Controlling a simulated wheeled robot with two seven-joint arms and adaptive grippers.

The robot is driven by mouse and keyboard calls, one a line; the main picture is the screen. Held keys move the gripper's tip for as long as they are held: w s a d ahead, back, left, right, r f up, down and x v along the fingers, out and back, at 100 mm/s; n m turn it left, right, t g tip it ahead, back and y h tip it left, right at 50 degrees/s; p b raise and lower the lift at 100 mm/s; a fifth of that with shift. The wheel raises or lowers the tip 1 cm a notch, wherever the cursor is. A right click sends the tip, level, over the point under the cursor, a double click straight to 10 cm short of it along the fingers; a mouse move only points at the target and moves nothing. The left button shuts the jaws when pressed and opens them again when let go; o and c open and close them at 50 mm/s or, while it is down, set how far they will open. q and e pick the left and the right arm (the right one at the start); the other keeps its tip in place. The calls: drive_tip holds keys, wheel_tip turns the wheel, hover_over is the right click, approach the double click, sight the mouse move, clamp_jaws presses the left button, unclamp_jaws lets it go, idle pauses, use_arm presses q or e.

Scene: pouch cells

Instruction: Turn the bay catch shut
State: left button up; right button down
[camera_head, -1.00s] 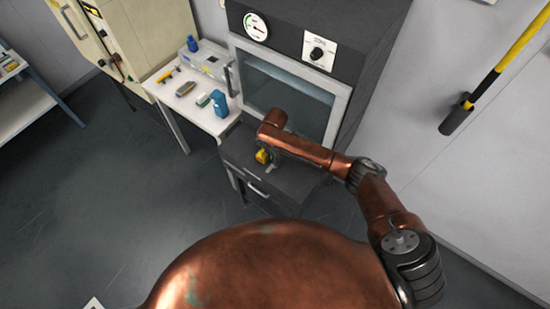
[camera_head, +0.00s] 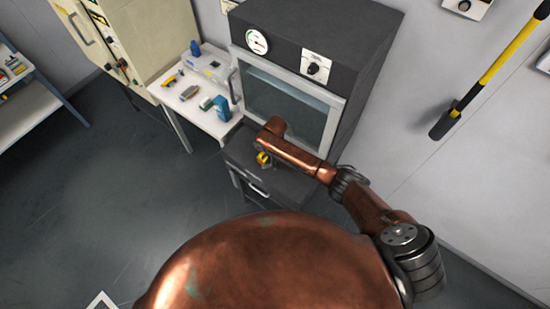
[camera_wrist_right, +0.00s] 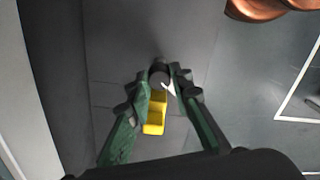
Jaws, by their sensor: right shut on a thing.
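The bay catch (camera_wrist_right: 155,112) is a small yellow piece with a dark round end, seen between my right fingers in the right wrist view. In the head view its yellow part (camera_head: 263,158) shows on the dark cabinet below the glass-doored oven. My right gripper (camera_wrist_right: 160,76) has its green fingers converging on the dark end of the catch and is shut on it. In the head view my right gripper (camera_head: 265,163) is small and partly hidden below my copper wrist. I cannot read the catch's exact angle. My left gripper is in neither view.
The dark oven (camera_head: 338,78) with a gauge (camera_head: 257,41) and a dial (camera_head: 316,67) stands behind the catch. A white side table (camera_head: 205,118) with small tools and a blue bottle (camera_head: 222,108) is at its left. Open floor (camera_head: 130,190) lies at left.

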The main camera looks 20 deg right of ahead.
drive_tip(key=m+p, duration=0.3)
drive_tip(key=m, duration=0.2)
drive_tip(key=shift+r+m, duration=0.15)
drive_tip(key=shift+m, duration=0.15)
drive_tip(key=shift+m+p, duration=1.15)
drive_tip(key=shift+m, duration=1.05)
drive_tip(key=c, duration=1.7)
unclamp_jaws()
drive_tip(key=shift+c, duration=0.2)
wheel_tip(320, 180, up, 12)
